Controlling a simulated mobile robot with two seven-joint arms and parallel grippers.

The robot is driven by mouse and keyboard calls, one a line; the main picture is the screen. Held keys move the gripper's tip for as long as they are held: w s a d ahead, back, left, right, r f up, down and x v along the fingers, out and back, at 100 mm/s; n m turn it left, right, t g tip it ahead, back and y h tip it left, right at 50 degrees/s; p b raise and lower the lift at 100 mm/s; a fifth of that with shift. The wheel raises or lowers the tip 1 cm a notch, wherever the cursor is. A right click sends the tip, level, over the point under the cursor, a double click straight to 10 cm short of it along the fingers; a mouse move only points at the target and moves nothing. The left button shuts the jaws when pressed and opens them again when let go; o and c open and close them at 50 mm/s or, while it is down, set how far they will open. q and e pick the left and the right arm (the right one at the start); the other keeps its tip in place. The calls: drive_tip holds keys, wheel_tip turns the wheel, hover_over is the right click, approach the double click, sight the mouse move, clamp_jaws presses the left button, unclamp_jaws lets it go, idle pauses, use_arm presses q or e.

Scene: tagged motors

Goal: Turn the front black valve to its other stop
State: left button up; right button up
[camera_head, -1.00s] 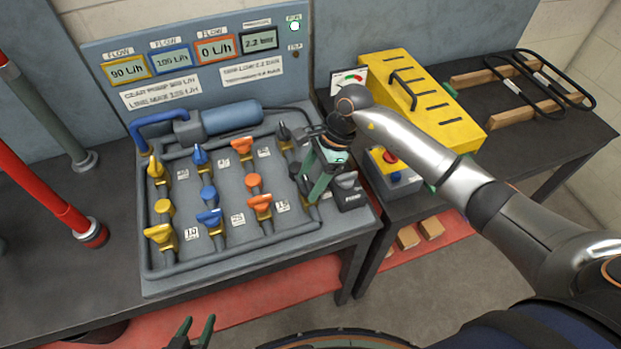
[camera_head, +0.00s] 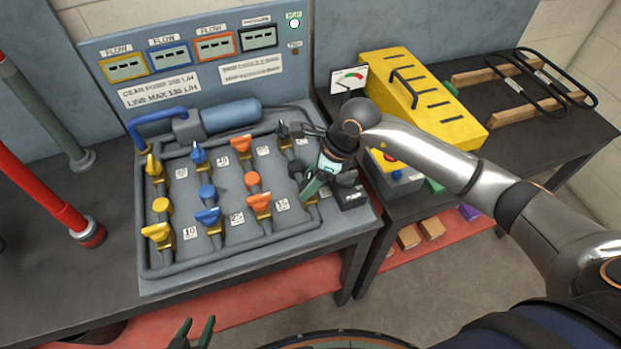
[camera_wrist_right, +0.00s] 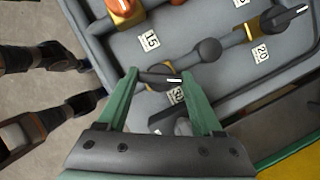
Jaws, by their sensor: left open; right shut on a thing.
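The front black valve shows in the right wrist view as a black handle (camera_wrist_right: 160,78) with a white stripe, lying crosswise between the green fingers of my right gripper (camera_wrist_right: 168,92). The fingers are shut on it. In the head view my right gripper (camera_head: 310,190) is at the front end of the rightmost pipe and mostly hides this valve. The rear black valve (camera_head: 285,132) stands further back on the same pipe; it also shows in the right wrist view (camera_wrist_right: 275,16). My left gripper (camera_head: 194,334) is open and empty at the bottom edge, away from the panel.
Yellow, blue and orange valves stand left of the black ones; the front orange valve (camera_head: 260,203) is closest. A box with a red button (camera_head: 392,168) and a yellow case (camera_head: 425,105) stand to the right. The displays (camera_head: 170,56) show dashes.

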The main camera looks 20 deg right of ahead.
drive_tip(key=m+t, duration=0.1)
drive_tip(key=m, duration=0.1)
drive_tip(key=m+h+b, duration=0.1)
drive_tip(key=m, duration=0.2)
drive_tip(key=shift+s+a+m+t, duration=0.1)
drive_tip(key=shift+a+m+t, duration=0.05)
drive_tip(key=shift+m+t, duration=0.2)
drive_tip(key=m+h+b, duration=0.1)
drive_tip(key=m, duration=0.2)
drive_tip(key=m+h+b, duration=0.1)
drive_tip(key=m, duration=0.2)
drive_tip(key=shift+a+t+h, duration=0.1)
drive_tip(key=shift+t+h, duration=0.2)
drive_tip(key=shift+t, duration=0.05)
drive_tip(key=o, duration=1.4)
drive_tip(key=shift+c, duration=0.2)
drive_tip(key=shift+s, duration=0.1)
drive_tip(key=v, duration=1.2)
drive_tip(key=shift+r+b, duration=0.3)
drive_tip(key=shift+b, duration=0.15)
